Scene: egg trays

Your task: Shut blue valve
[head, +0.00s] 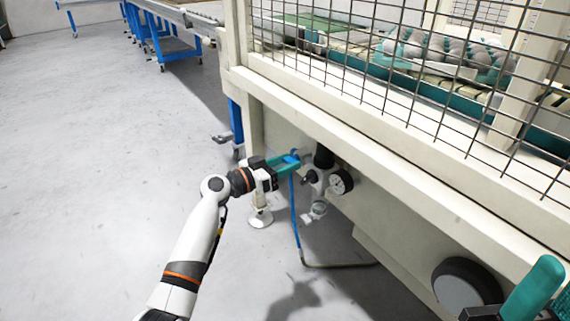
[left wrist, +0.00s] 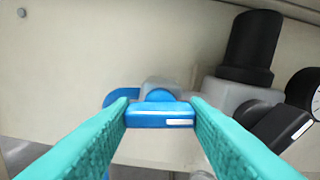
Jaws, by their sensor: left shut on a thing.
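The blue valve has a blue handle (left wrist: 160,118) that sits between the two teal fingers of my left gripper (left wrist: 160,108) in the left wrist view. The fingers close on its two ends. In the head view, my left gripper (head: 290,163) reaches the blue valve (head: 291,159) below the cage frame, and its fingers hide part of the handle. A blue hose (head: 294,215) hangs down from the valve. My right gripper (head: 532,290) shows only partly at the lower right corner. One teal finger is seen, so its opening is unclear.
Right of the valve are a black knob (left wrist: 250,42), a black-handled lever (left wrist: 275,128) and a round gauge (head: 341,182). The cream cage beam (head: 370,150) with wire mesh runs above. Open grey floor (head: 100,150) lies to the left.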

